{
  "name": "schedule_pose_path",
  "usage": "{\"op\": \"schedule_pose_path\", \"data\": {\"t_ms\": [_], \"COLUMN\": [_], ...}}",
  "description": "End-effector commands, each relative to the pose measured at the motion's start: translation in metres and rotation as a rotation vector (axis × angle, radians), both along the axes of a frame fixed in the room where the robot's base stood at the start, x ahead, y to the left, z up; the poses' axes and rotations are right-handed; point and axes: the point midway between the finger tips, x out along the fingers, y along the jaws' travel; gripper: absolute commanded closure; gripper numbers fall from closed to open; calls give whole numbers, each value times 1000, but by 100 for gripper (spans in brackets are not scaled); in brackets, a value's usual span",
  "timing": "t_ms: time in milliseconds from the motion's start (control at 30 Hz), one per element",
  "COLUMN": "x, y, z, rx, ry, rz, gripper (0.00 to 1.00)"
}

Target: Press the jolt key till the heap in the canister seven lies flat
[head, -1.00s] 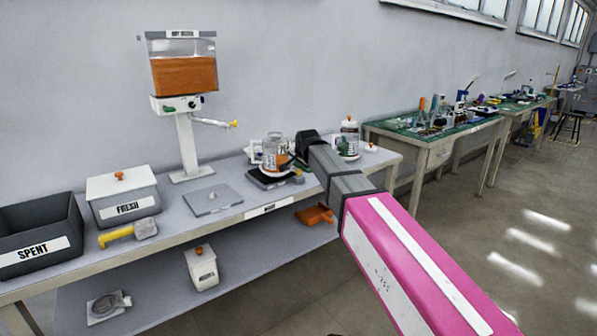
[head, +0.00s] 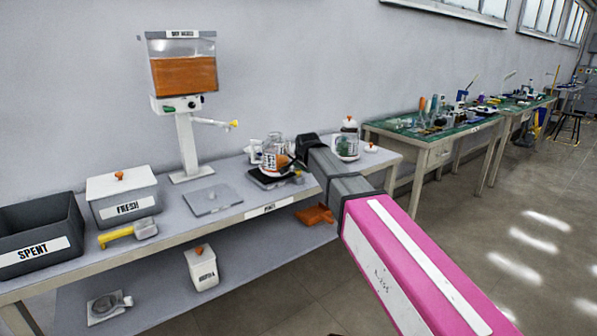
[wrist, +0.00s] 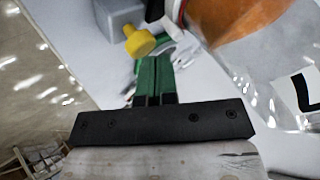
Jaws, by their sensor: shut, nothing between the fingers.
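In the head view a clear canister (head: 272,146) with orange filling stands on a dark low base (head: 262,181). Its number cannot be read. In the wrist view a clear wall (wrist: 262,75) shows an orange heap (wrist: 245,18) behind it, with a sloping edge. My gripper (wrist: 154,62) is shut and empty, its green fingers together beside that wall. A yellow round knob (wrist: 139,43) on a grey block is just beyond the fingertips; I cannot tell whether they touch or whether it is the jolt key. In the head view my arm hides the fingers.
A second lidded canister (head: 346,147) stands right of my arm. A hopper (head: 184,76) of orange grain stands on a post at the left. The FRESH box (head: 123,208), SPENT bin (head: 40,256) and a yellow-handled tool (head: 120,236) line the bench. A grey plate (head: 212,200) lies mid-bench.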

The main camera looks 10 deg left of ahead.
Motion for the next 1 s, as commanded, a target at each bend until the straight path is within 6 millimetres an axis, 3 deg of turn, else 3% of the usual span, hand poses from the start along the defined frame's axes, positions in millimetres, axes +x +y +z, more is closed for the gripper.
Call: {"op": "schedule_pose_path", "data": {"t_ms": [1000], "x": [0], "y": [0], "z": [-10], "rx": [-1], "ry": [1], "rz": [0], "gripper": [100]}}
